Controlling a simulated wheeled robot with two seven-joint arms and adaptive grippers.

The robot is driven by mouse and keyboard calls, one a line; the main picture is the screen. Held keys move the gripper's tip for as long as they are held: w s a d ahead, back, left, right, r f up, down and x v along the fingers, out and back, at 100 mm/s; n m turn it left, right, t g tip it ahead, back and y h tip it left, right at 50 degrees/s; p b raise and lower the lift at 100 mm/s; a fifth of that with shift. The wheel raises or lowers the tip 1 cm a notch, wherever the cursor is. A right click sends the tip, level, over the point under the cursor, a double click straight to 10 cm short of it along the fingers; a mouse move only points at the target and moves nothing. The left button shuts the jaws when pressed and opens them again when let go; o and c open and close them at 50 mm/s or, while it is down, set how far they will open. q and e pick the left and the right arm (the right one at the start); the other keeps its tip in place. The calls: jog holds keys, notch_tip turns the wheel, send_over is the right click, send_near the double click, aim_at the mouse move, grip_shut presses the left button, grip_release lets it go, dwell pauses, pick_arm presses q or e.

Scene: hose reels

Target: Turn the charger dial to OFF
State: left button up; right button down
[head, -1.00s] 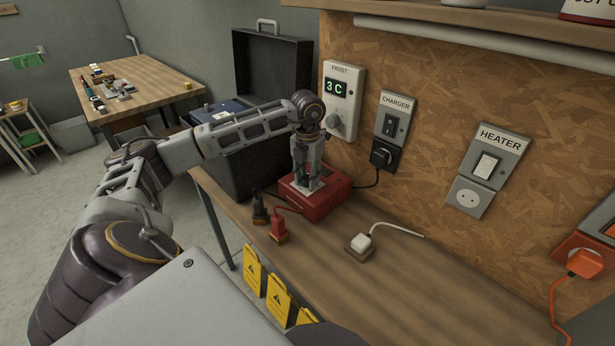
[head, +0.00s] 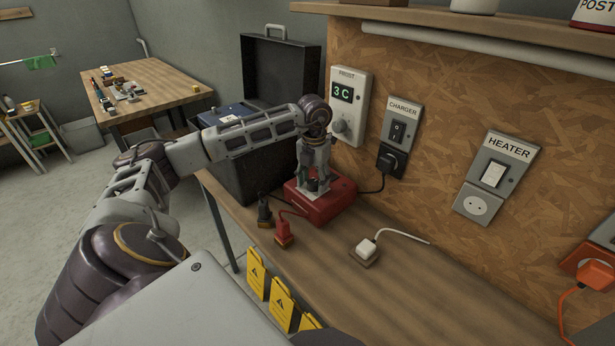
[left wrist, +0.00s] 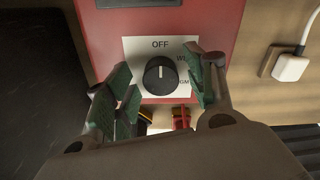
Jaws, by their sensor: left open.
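The red charger (head: 335,205) sits on the workbench below the wall panel. In the left wrist view, its black round dial (left wrist: 161,76) is on a white label plate (left wrist: 134,47) marked OFF at the top, with partly covered markings on the right. The dial's white mark points up toward OFF. My left gripper (left wrist: 163,82) is open above the dial, with one green-padded finger on each side; gaps show between the dial and both fingers. In the head view my left gripper (head: 313,175) is above the charger. My right gripper is not in view.
Black and red clamps (head: 283,232) lie by the charger's front left. A white plug (head: 366,248) lies to its right. A black plug (head: 390,162) sits in the wall socket under the CHARGER switch (head: 399,130). The bench's right side is mostly clear.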

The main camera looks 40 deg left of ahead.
pick_arm(q)
jog(key=shift+m, duration=0.6)
